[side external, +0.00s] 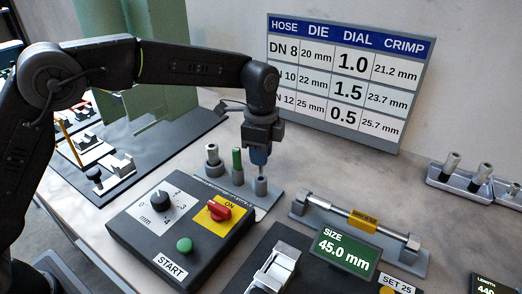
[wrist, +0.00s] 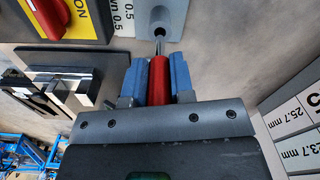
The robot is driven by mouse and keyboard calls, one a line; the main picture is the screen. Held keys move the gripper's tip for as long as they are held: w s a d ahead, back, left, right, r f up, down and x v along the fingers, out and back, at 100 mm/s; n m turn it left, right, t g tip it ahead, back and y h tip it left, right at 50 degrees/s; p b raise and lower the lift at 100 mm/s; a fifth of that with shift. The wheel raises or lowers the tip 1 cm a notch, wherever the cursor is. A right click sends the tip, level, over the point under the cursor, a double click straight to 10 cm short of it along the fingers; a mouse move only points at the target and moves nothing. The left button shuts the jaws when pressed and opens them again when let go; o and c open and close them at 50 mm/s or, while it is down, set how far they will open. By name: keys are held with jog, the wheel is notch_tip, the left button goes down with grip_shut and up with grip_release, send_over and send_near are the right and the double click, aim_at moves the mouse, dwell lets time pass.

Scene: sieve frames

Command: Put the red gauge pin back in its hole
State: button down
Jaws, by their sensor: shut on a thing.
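My gripper (wrist: 159,85) has its blue fingers shut on the red gauge pin (wrist: 158,72). The pin's thin metal shank points away from the fingers towards a grey cylindrical holder (wrist: 171,14) with a dark hole in its end. The shank's tip overlaps the hole's rim in the wrist view; I cannot tell whether it is inside. In the side view my gripper (side external: 260,157) hangs pointing down right above the right-hand grey holder (side external: 261,187). There the fingers hide the red pin.
A green pin (side external: 237,160) stands in the holder just left, and another grey holder (side external: 212,160) stands beyond it. A control box (side external: 190,235) with a dial and red switch is in front. A gauge bar stand (side external: 350,220) is to the right. A chart board (side external: 345,80) stands behind.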

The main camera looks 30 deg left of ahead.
aim_at(261, 174)
jog(key=shift+f, duration=0.15)
jog(key=shift+f, duration=0.75)
jog(key=shift+f, duration=0.35)
jog(key=shift+f, duration=0.25)
jog(key=shift+f, duration=0.3)
dwell(0.4)
jog(key=shift+f, duration=1.05)
jog(key=c, duration=0.9)
grip_release()
